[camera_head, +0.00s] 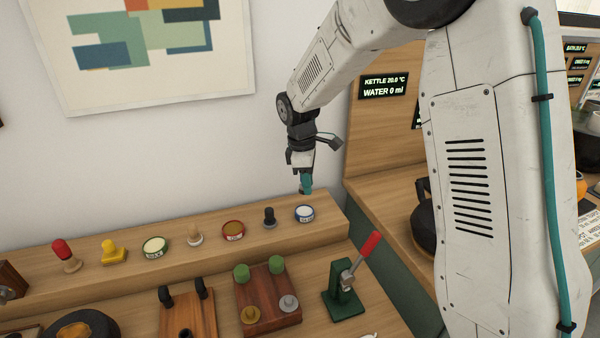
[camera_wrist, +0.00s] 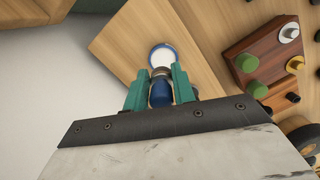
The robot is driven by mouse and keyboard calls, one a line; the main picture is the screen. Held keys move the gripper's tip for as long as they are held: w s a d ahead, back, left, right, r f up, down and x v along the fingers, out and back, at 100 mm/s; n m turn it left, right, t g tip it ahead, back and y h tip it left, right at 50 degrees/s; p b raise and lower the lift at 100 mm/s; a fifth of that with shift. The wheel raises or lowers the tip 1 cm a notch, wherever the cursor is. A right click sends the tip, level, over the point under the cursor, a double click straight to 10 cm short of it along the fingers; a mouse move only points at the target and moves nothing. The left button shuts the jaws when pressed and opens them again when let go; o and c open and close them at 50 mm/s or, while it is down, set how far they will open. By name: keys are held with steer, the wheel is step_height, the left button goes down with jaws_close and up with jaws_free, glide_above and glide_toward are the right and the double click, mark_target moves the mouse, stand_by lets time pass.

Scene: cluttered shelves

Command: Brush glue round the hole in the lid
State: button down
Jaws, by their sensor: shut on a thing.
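My gripper (camera_head: 306,184) is at the right end of the raised wooden ledge, just above a blue-rimmed pot (camera_head: 304,213) of white stuff. In the wrist view its two teal fingers (camera_wrist: 161,82) are shut on a blue-handled tool (camera_wrist: 160,95), which looks like a brush. The tool points at the pot, which shows just past the fingertips (camera_wrist: 163,54). Its far end is hidden, and I cannot tell whether it touches the white stuff. I cannot make out for sure a lid with a hole; a dark ring with a tan centre (camera_head: 80,327) is cut off at lower left.
Below stand a wooden block with green knobs (camera_head: 268,301) and a red-handled press (camera_head: 346,290).

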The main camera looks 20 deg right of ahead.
mark_target(308, 211)
steer(key=shift+d+f, duration=0.1)
steer(key=shift+f, duration=0.5)
steer(key=f, duration=0.2)
steer(key=shift+a+f, duration=0.3)
steer(key=shift+f, duration=1.05)
steer(key=shift+f, duration=0.5)
stand_by(0.5)
steer(key=shift+r, duration=0.1)
steer(key=shift+r, duration=3.4)
